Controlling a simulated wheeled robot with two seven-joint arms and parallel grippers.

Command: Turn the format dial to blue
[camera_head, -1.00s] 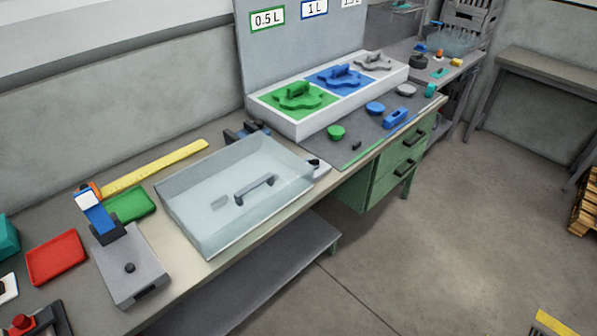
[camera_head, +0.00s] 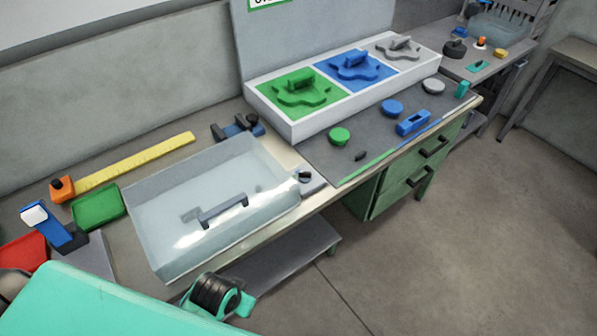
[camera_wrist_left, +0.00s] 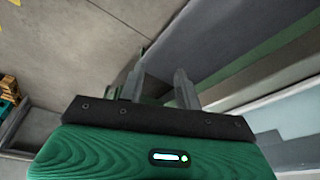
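A small grey box with a dark knob (camera_head: 304,176) sits at the right end of the clear cover in the head view. It may be the format dial; its setting is too small to read. The clear cover (camera_head: 160,240) with a dark handle stands on the bench left of it. My left gripper (camera_wrist_left: 160,84) shows in the left wrist view with its two grey fingers apart and nothing between them. It points at the floor and the bench's side. My right gripper is in neither view.
A white tray (camera_head: 300,131) holds green, blue and grey shaped parts behind a dark mat (camera_head: 315,155) with loose knobs. A yellow strip (camera_head: 135,162), a green tray (camera_head: 97,207) and a blue-and-grey device (camera_head: 55,230) stand at left. The floor at right is clear.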

